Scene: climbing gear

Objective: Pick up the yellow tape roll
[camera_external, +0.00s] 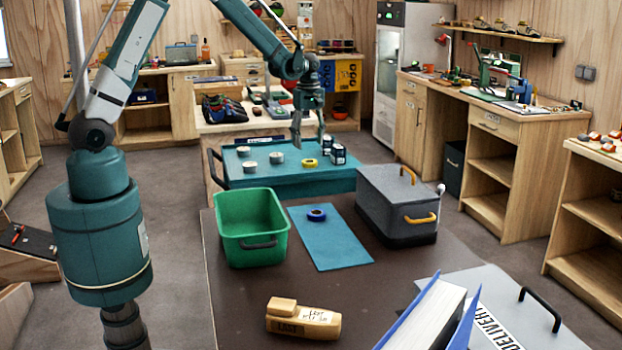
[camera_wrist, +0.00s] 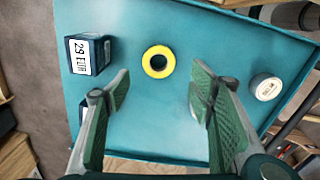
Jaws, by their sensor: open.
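The yellow tape roll (camera_external: 309,163) lies flat on the teal tray (camera_external: 290,186) in the external view. In the wrist view the yellow tape roll (camera_wrist: 158,61) is a yellow ring with a dark hole, lying ahead of the fingertips and roughly centred between them. My gripper (camera_external: 308,140) is above the tray. In the wrist view my gripper (camera_wrist: 160,84) is open, with its two green-padded fingers wide apart and nothing between them. The tape roll is not touched by either finger.
On the tray, dark boxes (camera_external: 338,154) stand right of the tape roll and several white rolls (camera_external: 277,158) lie left of it. A green bin (camera_external: 250,228) and grey case (camera_external: 398,205) stand nearer.

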